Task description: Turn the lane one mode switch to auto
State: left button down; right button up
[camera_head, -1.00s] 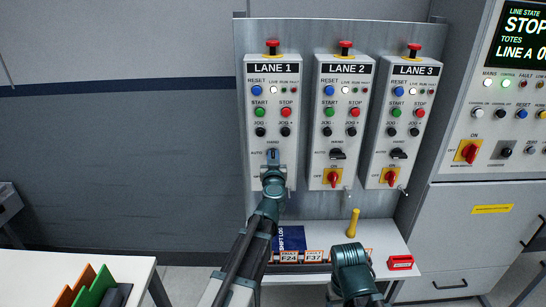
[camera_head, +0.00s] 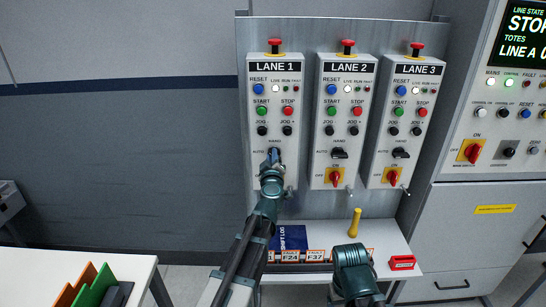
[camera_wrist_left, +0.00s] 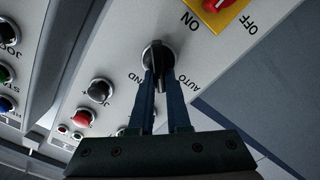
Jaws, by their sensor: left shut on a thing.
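The lane one panel (camera_head: 257,176) is the leftmost of three grey control boxes. Its mode switch is hidden behind my left gripper (camera_head: 273,156) in the head view. The left wrist view shows the switch as a black knob with a silver ring (camera_wrist_left: 157,55). My left gripper's blue fingers (camera_wrist_left: 159,82) are shut on this knob, one on either side. The AUTO label (camera_wrist_left: 183,87) and part of the HAND label are readable beside it. The knob's exact pointing direction is hard to tell. Only a link of my right arm shows; its gripper is out of sight.
The lane two panel (camera_head: 344,108) and lane three panel (camera_head: 399,110) stand close on the right. A shelf (camera_head: 385,245) below holds a blue shift log (camera_head: 290,238), a yellow handle (camera_head: 355,222) and a red block (camera_head: 401,262). Open wall lies to the left.

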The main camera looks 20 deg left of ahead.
pick_arm(q)
jog(key=shift+a+f+n+b, duration=0.1)
jog(key=shift+f+n+b, duration=0.1)
jog(key=shift+n, duration=1.3)
jog(key=shift+a+f+n+b, duration=0.1)
jog(key=shift+f+n+b, duration=0.05)
jog(key=shift+n, duration=1.35)
jog(key=shift+a+f+n+b, duration=0.1)
jog(key=shift+f+n+b, duration=0.1)
jog(key=shift+n, duration=1.3)
jog(key=shift+s, duration=0.1)
jog(key=c, duration=0.9)
grip_release()
jog(key=shift+s, duration=0.1)
